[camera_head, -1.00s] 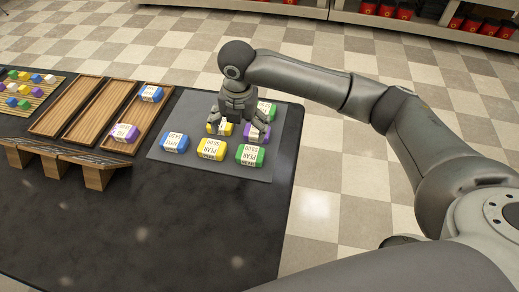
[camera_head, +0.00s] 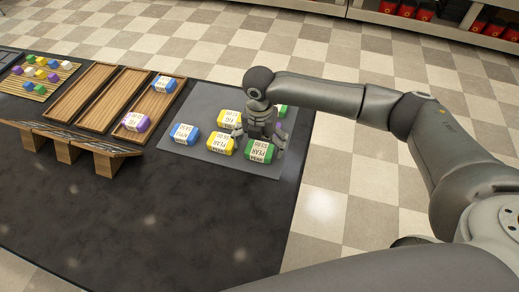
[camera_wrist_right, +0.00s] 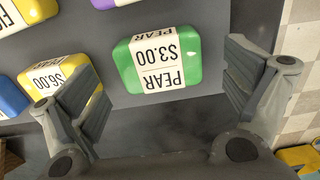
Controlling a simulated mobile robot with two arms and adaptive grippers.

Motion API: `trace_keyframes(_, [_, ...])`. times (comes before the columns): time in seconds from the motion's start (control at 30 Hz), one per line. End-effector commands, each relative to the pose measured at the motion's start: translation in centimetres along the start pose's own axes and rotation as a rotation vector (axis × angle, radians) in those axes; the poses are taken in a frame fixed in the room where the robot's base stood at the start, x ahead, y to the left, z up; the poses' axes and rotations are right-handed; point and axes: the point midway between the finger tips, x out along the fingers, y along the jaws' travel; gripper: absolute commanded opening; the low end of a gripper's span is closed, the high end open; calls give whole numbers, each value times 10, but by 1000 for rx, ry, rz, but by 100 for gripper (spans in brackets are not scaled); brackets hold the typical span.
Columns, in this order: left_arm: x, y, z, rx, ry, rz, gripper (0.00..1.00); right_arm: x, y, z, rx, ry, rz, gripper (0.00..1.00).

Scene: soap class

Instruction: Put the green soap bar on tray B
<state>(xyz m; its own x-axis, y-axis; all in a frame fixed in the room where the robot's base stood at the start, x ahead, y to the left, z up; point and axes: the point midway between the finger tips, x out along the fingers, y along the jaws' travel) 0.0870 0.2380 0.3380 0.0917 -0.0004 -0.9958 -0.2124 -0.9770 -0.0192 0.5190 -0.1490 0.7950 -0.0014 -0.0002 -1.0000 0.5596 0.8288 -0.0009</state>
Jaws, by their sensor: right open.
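A green soap bar (camera_head: 260,154) with a white "PEAR $3.00" label lies at the front right of the grey mat (camera_head: 202,158). In the right wrist view this bar (camera_wrist_right: 185,73) lies framed between the fingers. My right gripper (camera_head: 259,137) is open and empty just above it; I cannot tell whether it touches. A second green bar (camera_head: 283,108) shows partly behind the gripper. Left of the mat are wooden trays: an empty left one (camera_head: 78,97), an empty middle one (camera_head: 110,101) and a right one (camera_head: 145,107) holding blue and purple bars. No tray letter is legible. My left gripper is out of view.
A blue bar (camera_head: 184,134) and two yellow bars (camera_head: 221,143) (camera_head: 229,119) lie left of the gripper. A partly hidden purple bar is behind it. A wooden sign stand (camera_head: 75,141) fronts the trays. A slatted board (camera_head: 37,85) holds several small cubes.

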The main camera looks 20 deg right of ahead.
Motion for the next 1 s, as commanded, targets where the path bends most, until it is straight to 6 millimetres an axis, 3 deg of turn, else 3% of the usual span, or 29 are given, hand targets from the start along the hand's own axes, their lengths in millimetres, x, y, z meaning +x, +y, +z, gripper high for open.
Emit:
trace_keyframes(0.1, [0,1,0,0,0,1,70,10,0,1,0,-2,0,96])
trace_keyframes(0.33, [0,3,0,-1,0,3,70,11,0,0,0,-2,1,96])
trace_keyframes(0.8, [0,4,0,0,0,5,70,10,0,0,0,-2,1,40])
trace_keyframes(1.0, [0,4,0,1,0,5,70,10,0,0,0,-2,2,40])
